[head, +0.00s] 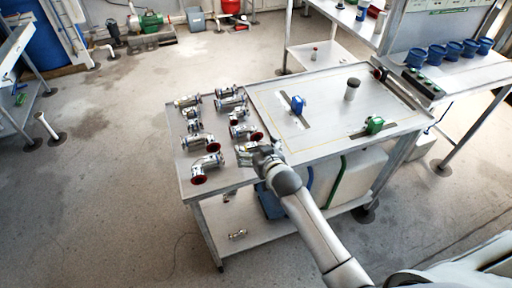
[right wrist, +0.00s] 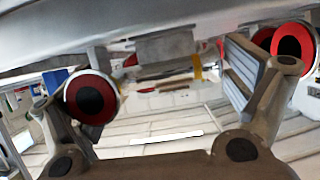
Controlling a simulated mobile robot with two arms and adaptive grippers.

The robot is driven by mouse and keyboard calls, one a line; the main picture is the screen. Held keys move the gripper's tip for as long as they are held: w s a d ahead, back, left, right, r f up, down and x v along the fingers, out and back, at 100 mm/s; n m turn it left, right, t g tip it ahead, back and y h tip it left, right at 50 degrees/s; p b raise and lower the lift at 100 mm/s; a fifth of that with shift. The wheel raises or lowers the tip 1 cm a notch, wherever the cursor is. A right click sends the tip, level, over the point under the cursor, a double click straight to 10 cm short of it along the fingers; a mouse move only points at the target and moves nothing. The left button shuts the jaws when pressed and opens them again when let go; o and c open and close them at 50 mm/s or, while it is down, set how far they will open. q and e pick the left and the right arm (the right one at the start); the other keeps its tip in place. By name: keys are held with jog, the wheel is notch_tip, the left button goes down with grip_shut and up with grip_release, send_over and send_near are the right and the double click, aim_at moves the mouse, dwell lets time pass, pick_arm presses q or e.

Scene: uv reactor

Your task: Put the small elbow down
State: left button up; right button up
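My right gripper (head: 258,152) is at the front edge of the group of metal pipe fittings on the left part of the table. In the right wrist view its fingers (right wrist: 165,100) are spread wide apart. A fitting with a red-rimmed dark opening (right wrist: 92,98) overlaps the left finger, and another red-rimmed opening (right wrist: 293,40) is by the right finger. A metal elbow (head: 244,153) shows beside the gripper in the head view, partly hidden by it. A larger elbow (head: 206,167) lies to its left. I cannot tell which is the small elbow. My left gripper is not in view.
Several other fittings stand in two columns on the table (head: 228,180). The raised panel to the right carries a blue valve (head: 298,104), a green valve (head: 374,124) and a grey cylinder (head: 352,89). A loose fitting (head: 237,235) lies on the lower shelf.

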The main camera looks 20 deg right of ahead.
jog(key=shift+r, duration=0.1)
jog(key=shift+r, duration=0.2)
jog(key=shift+s, duration=0.4)
jog(key=v, duration=1.1)
jog(key=shift+r, duration=0.15)
